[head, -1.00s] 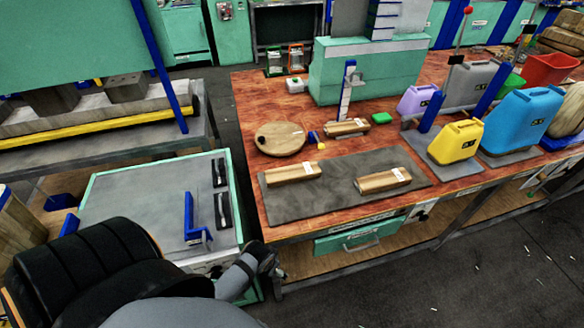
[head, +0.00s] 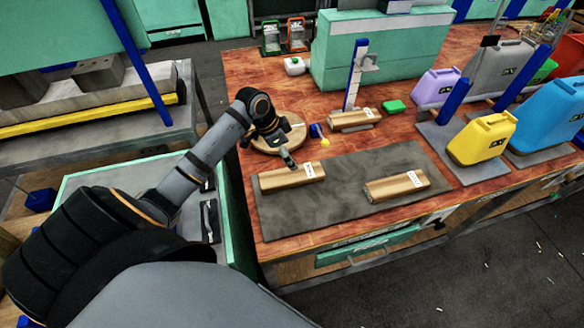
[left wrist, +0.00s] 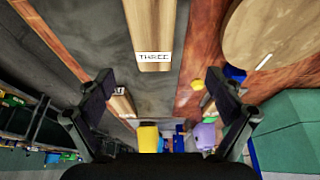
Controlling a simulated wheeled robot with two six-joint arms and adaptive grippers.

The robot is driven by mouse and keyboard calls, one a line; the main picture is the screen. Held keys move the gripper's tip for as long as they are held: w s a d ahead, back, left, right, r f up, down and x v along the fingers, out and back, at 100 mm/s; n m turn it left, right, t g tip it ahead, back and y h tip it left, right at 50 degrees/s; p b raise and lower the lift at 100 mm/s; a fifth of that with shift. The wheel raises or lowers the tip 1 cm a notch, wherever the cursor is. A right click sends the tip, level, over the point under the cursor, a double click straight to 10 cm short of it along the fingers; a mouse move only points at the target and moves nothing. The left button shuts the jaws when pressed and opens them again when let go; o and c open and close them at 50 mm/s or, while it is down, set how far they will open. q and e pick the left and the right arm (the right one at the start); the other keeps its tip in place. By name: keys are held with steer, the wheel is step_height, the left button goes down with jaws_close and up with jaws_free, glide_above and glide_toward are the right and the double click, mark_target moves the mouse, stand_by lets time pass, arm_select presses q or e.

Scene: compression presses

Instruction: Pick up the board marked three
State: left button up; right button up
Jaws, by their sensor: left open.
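The board marked three (left wrist: 154,30) is a light wooden block with a white label reading THREE at its near end in the left wrist view. In the head view this board (head: 285,180) lies at the left of the dark grey mat (head: 330,205). My left gripper (head: 289,160) is just above and behind it in the head view, and the gripper partly overlaps the board's back edge. In the left wrist view my left gripper (left wrist: 158,84) is open and empty, with its fingers spread wide and the board's labelled end between and beyond them. My right gripper is not in view.
A second board (head: 393,188) lies at the mat's right, and a third board (head: 352,121) lies behind the mat. A yellow jug (head: 480,138) and a blue jug (head: 545,120) stand at the right.

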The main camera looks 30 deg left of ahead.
mark_target(303, 172)
arm_select(q)
steer(key=shift+d+f, duration=0.2)
steer(key=shift+s+d+f, duration=0.1)
steer(key=shift+d+f, duration=0.6)
steer(key=shift+f, duration=0.35)
steer(key=shift+x, duration=0.95)
steer(key=shift+w+a+f, duration=0.15)
steer(key=shift+w+a, duration=0.05)
steer(key=shift+w, duration=0.1)
steer(key=shift+w+d+f+p, duration=0.2)
steer(key=shift+d+f+p, duration=0.25)
steer(key=shift+f+p, duration=0.25)
steer(key=x, duration=0.2)
steer(key=shift+d+f, duration=0.2)
steer(key=shift+f, duration=0.1)
steer(key=shift+w+f, duration=0.2)
steer(key=shift+f, duration=0.2)
steer(key=shift+s, duration=0.1)
steer(key=c, duration=1.5)
steer(key=shift+o, duration=0.2)
steer(key=shift+r, duration=0.1)
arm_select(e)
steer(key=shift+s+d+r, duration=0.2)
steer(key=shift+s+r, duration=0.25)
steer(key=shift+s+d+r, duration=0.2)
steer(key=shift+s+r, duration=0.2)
